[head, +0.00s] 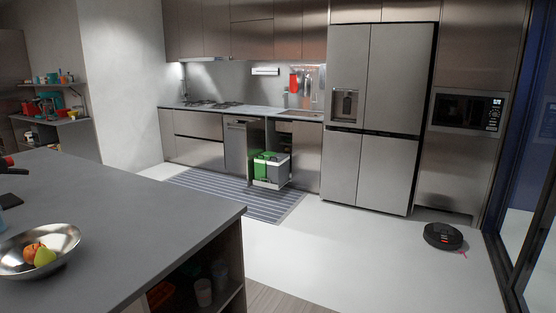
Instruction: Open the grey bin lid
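A grey bin (271,175) stands in a pulled-out white drawer in the far lower cabinets, beside a green bin (257,167). Its grey lid (276,159) appears to lie flat on top, but it is too small to be sure that it is fully shut. Neither of my grippers can be made out in the head view, and the bins are far across the room.
A grey island counter (120,205) with a metal fruit bowl (65,262) fills the near left. A striped runner (235,196) lies before the bins. A black robot vacuum (443,237) sits right on the pale floor; the floor between is clear.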

